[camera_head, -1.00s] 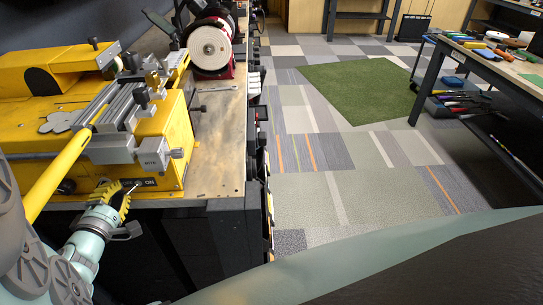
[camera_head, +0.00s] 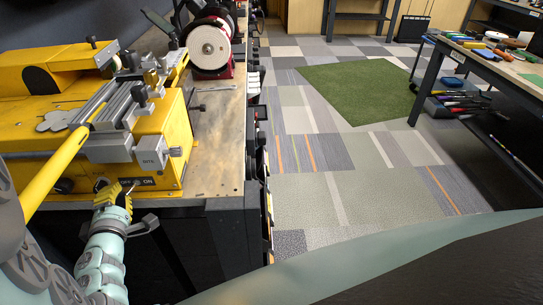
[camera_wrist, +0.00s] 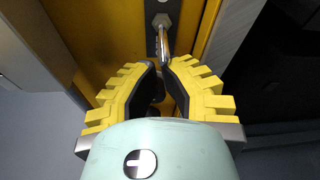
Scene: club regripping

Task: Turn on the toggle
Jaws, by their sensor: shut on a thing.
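The toggle (camera_head: 131,187) is a small silver lever on the front panel of the yellow machine (camera_head: 160,130), by the OFF and ON labels. In the wrist view, the metal lever (camera_wrist: 163,42) rises from a hex nut on a dark plate. My gripper (camera_head: 121,191) has yellow ridged fingers and is at the panel, on the toggle's lower left in the head view. In the wrist view, my gripper (camera_wrist: 161,67) has its fingertips close together on either side of the lever's end. The fingers partly hide the panel, and the exact contact is hard to see.
A round black knob (camera_head: 65,185) is left of the toggle. The bench top (camera_head: 215,150) carries a grinder (camera_head: 210,47) behind the machine. Black drawers (camera_head: 225,235) stand below. The carpeted floor on the right is open, with a tool table (camera_head: 490,60) beyond.

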